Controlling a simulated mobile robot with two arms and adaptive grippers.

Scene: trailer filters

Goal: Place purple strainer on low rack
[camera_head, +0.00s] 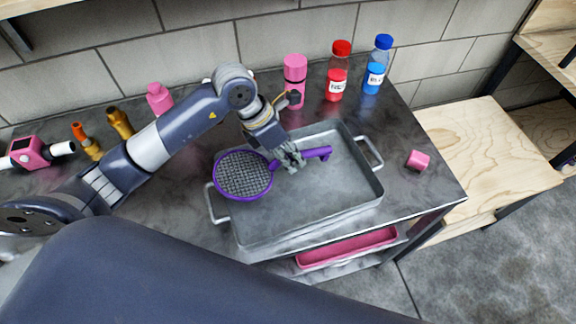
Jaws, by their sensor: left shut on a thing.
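The purple strainer (243,174) has a round mesh bowl and a purple handle that reaches right. My left gripper (292,162) is shut on the strainer's handle, between the bowl and the handle's end. The strainer is over the left part of a grey metal tray (300,219) on the dark counter; I cannot tell whether it touches the tray. Low wooden shelves (497,160) stand at the right; I cannot tell whether they are the low rack. My right gripper is not in view.
Pink (294,80), red (338,72) and blue (376,65) bottles stand behind the tray. A small pink cube (418,160) lies right of it. A pink tray (347,248) is below the counter. The wooden shelf top looks clear.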

